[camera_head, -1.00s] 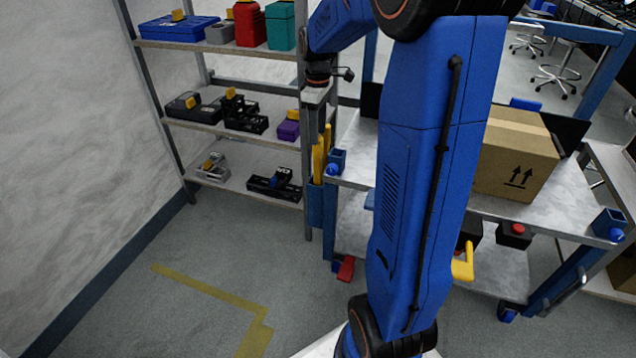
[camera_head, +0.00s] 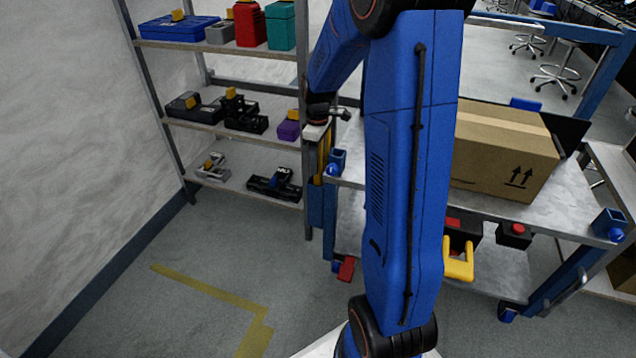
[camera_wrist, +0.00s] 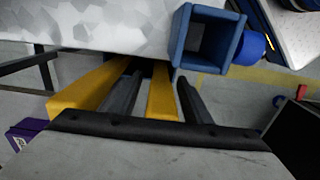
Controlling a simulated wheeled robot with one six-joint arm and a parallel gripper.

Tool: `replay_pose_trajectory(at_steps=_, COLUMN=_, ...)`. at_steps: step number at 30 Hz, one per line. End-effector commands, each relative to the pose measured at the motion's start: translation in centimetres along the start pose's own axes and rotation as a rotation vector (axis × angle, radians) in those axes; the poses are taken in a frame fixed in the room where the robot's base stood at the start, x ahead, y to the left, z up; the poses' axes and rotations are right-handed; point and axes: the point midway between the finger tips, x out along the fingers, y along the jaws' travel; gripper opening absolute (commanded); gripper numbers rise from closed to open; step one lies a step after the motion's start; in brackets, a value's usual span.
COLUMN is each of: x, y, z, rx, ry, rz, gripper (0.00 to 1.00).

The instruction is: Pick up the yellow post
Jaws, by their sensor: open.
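Two yellow posts stand side by side in a blue holder (camera_head: 322,205) at the left end of the cart, seen in the head view. In the wrist view, one yellow post (camera_wrist: 162,98) lies between the two dark fingers of my gripper (camera_wrist: 158,80). The other yellow post (camera_wrist: 90,92) is outside the left finger. My gripper is open, and I cannot tell whether a finger touches a post. In the head view my gripper (camera_head: 319,135) is over the tops of the posts and partly hides them.
A shelf rack (camera_head: 225,130) with boxes and tools stands close on the left. The cart (camera_head: 350,172) is just right of the posts and carries a cardboard box (camera_head: 505,150). Its blue square corner socket (camera_wrist: 205,38) is close to the gripper. Floor is clear in front of the rack.

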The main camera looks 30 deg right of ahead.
Motion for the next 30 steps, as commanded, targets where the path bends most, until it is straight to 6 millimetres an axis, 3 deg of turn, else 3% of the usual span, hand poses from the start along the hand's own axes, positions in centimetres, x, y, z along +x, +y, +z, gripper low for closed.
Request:
replay_pose_trajectory(at_steps=8, x=0.4, y=0.0, z=0.0, rx=0.000, ry=0.000, rz=0.001, gripper=0.45)
replay_pose_trajectory(at_steps=14, x=0.3, y=0.0, z=0.0, rx=0.000, ry=0.000, rz=0.001, gripper=0.03)
replay_pose_trajectory(at_steps=24, x=0.1, y=0.0, z=0.0, rx=0.000, ry=0.001, rz=0.001, gripper=0.03)
replay_pose_trajectory(at_steps=30, x=-2.1, y=0.1, z=-0.1, rx=0.000, ry=0.003, rz=0.004, gripper=0.03)
